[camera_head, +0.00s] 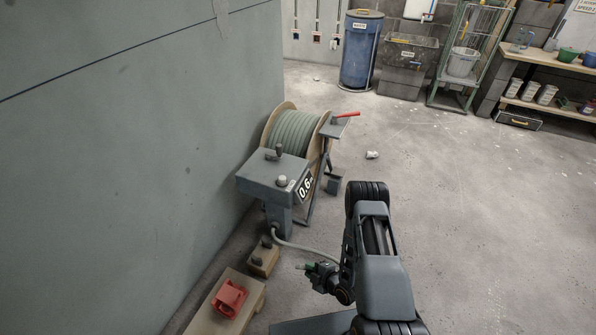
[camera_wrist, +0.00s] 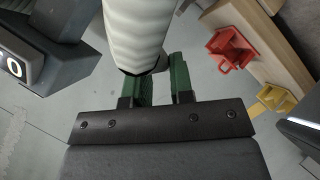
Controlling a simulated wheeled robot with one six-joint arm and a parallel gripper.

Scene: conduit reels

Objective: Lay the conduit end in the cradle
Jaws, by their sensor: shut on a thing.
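The pale grey ribbed conduit (camera_head: 295,245) runs from the foot of the grey metering machine (camera_head: 272,178) to my gripper (camera_head: 308,267). A red cradle-like holder (camera_head: 229,298) sits on a tan block at the lower left. It also shows in the wrist view (camera_wrist: 231,48), to the right of my gripper and apart from the conduit. A smaller yellow holder (camera_wrist: 276,98) is beside it there.
A reel of grey-green conduit (camera_head: 294,130) stands behind the machine, whose display reads 0.6. A wall (camera_head: 130,130) closes the left side. A small tan block (camera_head: 262,262) stands near the machine's foot. Open concrete floor (camera_head: 470,220) lies to the right.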

